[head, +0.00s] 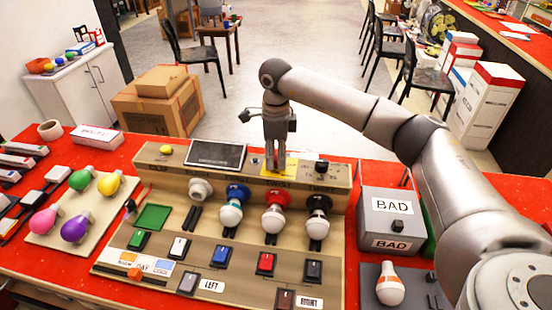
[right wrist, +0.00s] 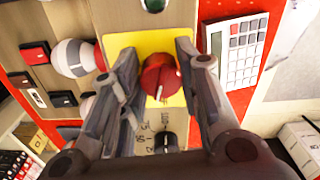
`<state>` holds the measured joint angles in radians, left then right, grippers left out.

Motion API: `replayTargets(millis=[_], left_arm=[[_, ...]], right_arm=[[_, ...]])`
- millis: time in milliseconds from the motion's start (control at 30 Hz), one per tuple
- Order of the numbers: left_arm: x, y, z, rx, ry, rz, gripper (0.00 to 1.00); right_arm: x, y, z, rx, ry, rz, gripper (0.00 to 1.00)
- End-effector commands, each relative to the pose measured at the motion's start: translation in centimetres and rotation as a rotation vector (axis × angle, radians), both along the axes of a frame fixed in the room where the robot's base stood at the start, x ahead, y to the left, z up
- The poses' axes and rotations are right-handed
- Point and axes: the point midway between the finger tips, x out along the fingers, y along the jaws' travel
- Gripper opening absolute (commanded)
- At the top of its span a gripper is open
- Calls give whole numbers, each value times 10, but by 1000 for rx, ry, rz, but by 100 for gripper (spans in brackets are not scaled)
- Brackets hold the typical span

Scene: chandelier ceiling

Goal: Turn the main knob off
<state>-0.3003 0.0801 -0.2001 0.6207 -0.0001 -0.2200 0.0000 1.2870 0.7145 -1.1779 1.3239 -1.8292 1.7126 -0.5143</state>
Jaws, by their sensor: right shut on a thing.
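The main knob (right wrist: 160,76) is a red round knob on a yellow plate (right wrist: 118,42), seen in the right wrist view. A small white mark shows on its lower part. My right gripper (right wrist: 158,58) has a finger on each side of the knob and is shut on it. In the head view my right gripper (head: 275,168) points down at the yellow plate (head: 291,168) on the upper part of the beige panel (head: 170,180); the knob is hidden there. My left gripper is not in view.
Below the knob stand several bulbs in sockets, such as a white-and-red one (head: 273,218), and rocker switches (head: 265,263). A dark screen (head: 216,154) is left of my gripper. A grey BAD box (head: 392,215) stands right. A black knob (head: 321,166) sits nearby.

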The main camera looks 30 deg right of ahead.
Motion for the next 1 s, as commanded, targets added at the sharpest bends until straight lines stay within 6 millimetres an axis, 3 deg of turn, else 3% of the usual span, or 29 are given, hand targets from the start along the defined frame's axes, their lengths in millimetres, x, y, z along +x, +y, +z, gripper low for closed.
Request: replayTargets(millis=[400,1000], left_arm=[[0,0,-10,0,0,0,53],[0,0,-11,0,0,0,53]], right_arm=[[0,0,2,1,-6,225,7],[0,0,3,0,-7,270,7]])
